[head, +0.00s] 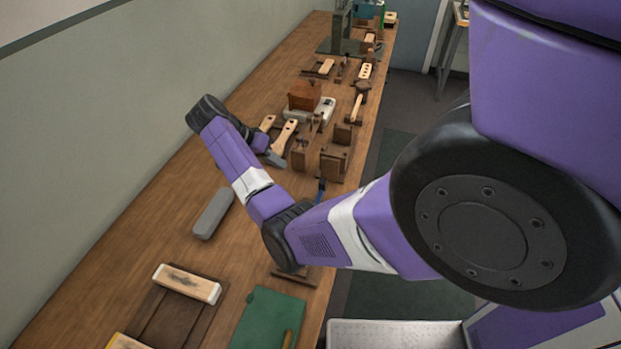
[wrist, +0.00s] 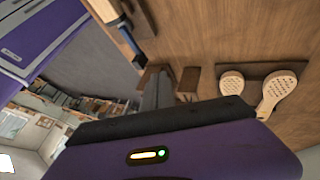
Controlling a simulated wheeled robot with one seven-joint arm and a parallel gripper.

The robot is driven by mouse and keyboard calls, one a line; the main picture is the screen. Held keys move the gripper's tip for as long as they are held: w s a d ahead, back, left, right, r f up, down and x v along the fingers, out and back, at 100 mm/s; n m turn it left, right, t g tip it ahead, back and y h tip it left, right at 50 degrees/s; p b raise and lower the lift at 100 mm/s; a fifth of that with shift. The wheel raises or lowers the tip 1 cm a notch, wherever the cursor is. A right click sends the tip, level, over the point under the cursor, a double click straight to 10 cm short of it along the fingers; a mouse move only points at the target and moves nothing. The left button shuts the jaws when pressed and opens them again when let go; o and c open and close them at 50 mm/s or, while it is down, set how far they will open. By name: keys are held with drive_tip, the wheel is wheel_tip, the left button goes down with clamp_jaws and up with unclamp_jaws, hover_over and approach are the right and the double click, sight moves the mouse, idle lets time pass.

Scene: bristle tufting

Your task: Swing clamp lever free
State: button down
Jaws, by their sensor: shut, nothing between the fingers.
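My gripper (head: 276,159) is shut and empty, low over the bench beside the brown wooden fixture blocks (head: 335,157). In the wrist view its grey fingers (wrist: 158,88) show together between wooden blocks (wrist: 188,82); I cannot tell whether they touch them. A blue-ended part (head: 321,189) stands near the bench's front edge, just in front of the blocks. A blue and dark part with a pale wooden piece (wrist: 140,48) shows in the wrist view. I cannot tell for sure which part is the clamp lever; my arm hides some of this area.
Two pale wooden brush bodies (wrist: 274,90) (wrist: 232,83) lie beside my gripper. A reddish-brown block (head: 304,96) is farther back. A grey oblong (head: 213,214), a green mat (head: 267,320) and a wooden tray (head: 168,318) are nearer. Bare bench lies along the wall.

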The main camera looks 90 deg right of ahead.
sight(319, 196)
drive_tip(key=x, duration=1)
drive_tip(key=shift+s, duration=0.1)
drive_tip(key=shift+s+a+r+p, duration=0.1)
drive_tip(key=shift+s+a+p, duration=0.1)
drive_tip(key=shift+s+p, duration=0.35)
drive_tip(key=shift+s+a+r+p, duration=0.15)
drive_tip(key=shift+s+p, duration=0.25)
drive_tip(key=shift+s, duration=0.2)
drive_tip(key=shift+s+a+f, duration=0.15)
drive_tip(key=shift+s+f, duration=0.1)
drive_tip(key=shift+s, duration=0.4)
